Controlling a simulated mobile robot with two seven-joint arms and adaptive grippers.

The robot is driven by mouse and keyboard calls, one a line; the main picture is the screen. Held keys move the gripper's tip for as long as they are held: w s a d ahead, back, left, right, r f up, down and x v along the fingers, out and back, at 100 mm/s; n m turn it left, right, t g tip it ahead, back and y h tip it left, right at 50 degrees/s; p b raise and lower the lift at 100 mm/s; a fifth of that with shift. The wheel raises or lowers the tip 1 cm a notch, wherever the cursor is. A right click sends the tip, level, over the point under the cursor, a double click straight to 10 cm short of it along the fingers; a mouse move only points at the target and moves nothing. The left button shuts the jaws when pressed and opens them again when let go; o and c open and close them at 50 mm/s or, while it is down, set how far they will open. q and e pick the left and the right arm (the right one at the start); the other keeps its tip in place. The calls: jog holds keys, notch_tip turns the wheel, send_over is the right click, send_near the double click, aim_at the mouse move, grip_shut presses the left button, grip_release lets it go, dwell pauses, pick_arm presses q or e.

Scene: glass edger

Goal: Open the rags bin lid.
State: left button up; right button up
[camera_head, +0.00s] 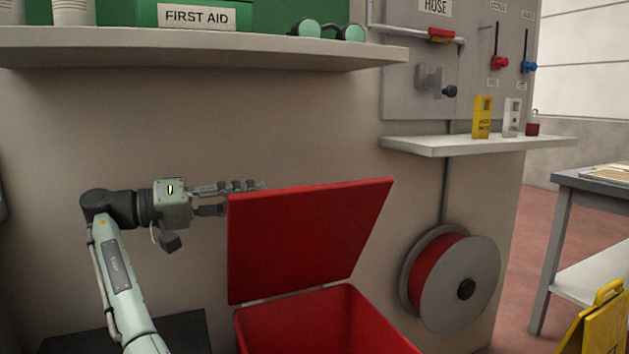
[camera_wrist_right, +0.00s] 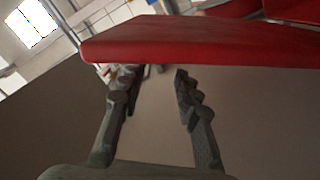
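The red rags bin (camera_head: 300,318) stands at the bottom centre of the head view, its mouth uncovered. Its red lid (camera_head: 310,240) is raised steeply from the hinge at the bin's rear edge. The gripper (camera_head: 225,198) in the head view is beside the lid's left edge; its fingers are apart and partly hidden behind the lid. The right wrist view matches this, so I take it as my right gripper (camera_wrist_right: 155,78): its fingers are open, close under the red lid (camera_wrist_right: 200,40), with nothing seen between them. Contact cannot be told. My left gripper is not seen.
A shelf (camera_head: 200,50) with a first aid box (camera_head: 200,15) and goggles (camera_head: 327,31) is above. A hose reel (camera_head: 455,280) is right of the bin. A table (camera_head: 590,180) and yellow sign (camera_head: 600,325) stand far right.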

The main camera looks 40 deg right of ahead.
aim_at(291, 191)
jog(key=x, duration=0.8)
jog(key=shift+s+d+r, duration=0.1)
jog(key=shift+s, duration=0.05)
jog(key=shift+c, duration=0.5)
grip_shut()
